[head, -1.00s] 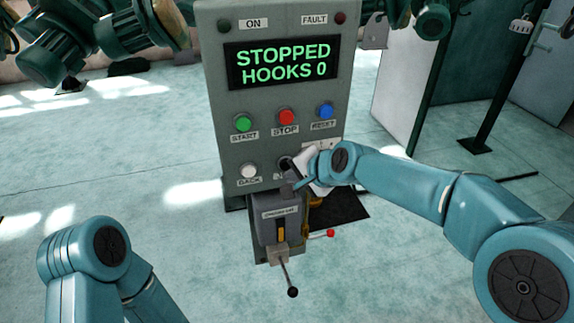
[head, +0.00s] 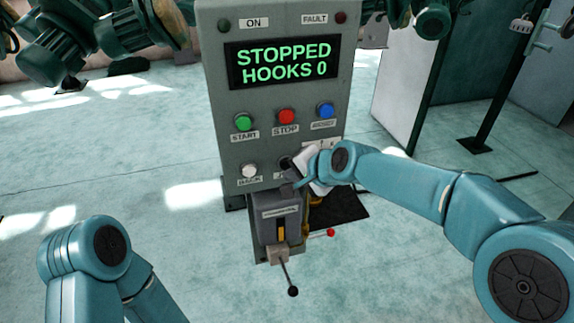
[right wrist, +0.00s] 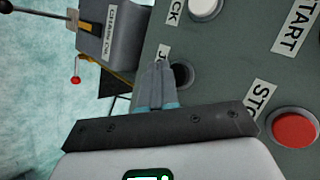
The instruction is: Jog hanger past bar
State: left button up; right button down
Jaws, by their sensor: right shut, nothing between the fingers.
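The grey control panel (head: 225,150) stands in front of me, and its display (head: 284,64) reads STOPPED, HOOKS 0. A black button (head: 284,163) sits low on the panel, partly hidden by my right gripper. The same black button (right wrist: 182,74) shows in the right wrist view, by a label starting with J. My right gripper (head: 297,184) is shut and empty. In the right wrist view its fingertips (right wrist: 160,68) overlap the button's edge; I cannot tell whether they touch. My left gripper is out of view. I cannot make out a hanger or bar.
Green START (head: 243,122), red STOP (head: 286,117), blue RESET (head: 325,110) and white BACK (head: 248,171) buttons surround the black one. Below is a grey box (head: 278,228) with a black-knobbed lever (head: 288,275). A red-knobbed lever (head: 330,233) sticks out beside it.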

dwell(0.7)
jog(key=shift+w+a, duration=0.1)
jog(key=shift+w, duration=0.3)
